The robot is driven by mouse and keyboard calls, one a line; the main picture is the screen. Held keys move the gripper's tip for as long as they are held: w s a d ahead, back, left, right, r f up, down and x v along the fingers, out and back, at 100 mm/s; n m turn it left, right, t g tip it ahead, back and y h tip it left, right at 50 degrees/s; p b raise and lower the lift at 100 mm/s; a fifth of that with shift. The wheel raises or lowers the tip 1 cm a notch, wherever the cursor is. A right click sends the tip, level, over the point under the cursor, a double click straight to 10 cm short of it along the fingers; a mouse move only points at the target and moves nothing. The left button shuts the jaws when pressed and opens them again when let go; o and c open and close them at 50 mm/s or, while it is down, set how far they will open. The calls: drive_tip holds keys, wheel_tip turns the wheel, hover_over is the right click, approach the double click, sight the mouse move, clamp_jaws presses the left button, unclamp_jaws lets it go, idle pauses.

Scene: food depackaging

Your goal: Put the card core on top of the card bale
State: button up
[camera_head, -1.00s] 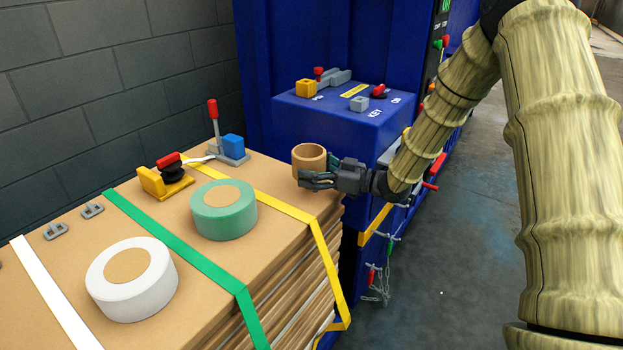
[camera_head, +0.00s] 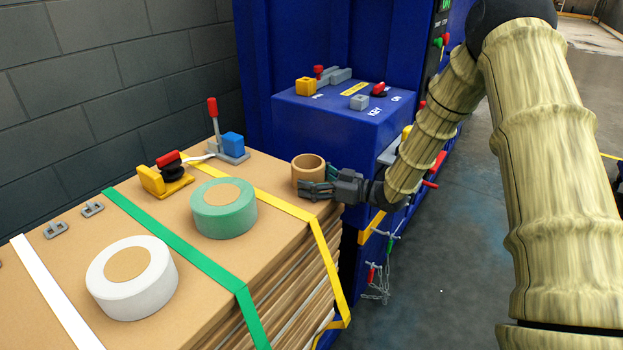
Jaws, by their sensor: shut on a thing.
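The card core (camera_head: 308,168), a short brown cardboard ring, is upright at the right far corner of the card bale, its open end up. My gripper (camera_head: 312,188) comes in from the right and is shut on the core, its dark fingers low around the core's sides. The card bale (camera_head: 125,215) is a brown stack of flattened card with a flat top, filling the lower left. The core's lower edge is at or very close to the bale's top; the fingers partly hide it, so I cannot tell whether it touches.
A green tape roll (camera_head: 223,208) and a white tape roll (camera_head: 132,278) lie on the bale. Yellow (camera_head: 275,202), green and white straps cross it. A strap tensioner (camera_head: 165,176) and a lever tool (camera_head: 228,146) stand at the back. The blue baler (camera_head: 345,118) rises behind the core.

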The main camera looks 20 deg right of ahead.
drive_tip(key=shift+s+f, duration=0.1)
drive_tip(key=shift+f, duration=0.25)
drive_tip(key=o, duration=0.9)
drive_tip(key=shift+o, duration=0.5)
drive_tip(key=shift+f, duration=0.1)
drive_tip(key=shift+s, duration=0.1)
drive_tip(key=r+v, duration=0.1)
drive_tip(key=v, duration=1.1)
drive_tip(key=shift+r+b, duration=0.2)
drive_tip(key=shift+b, duration=0.2)
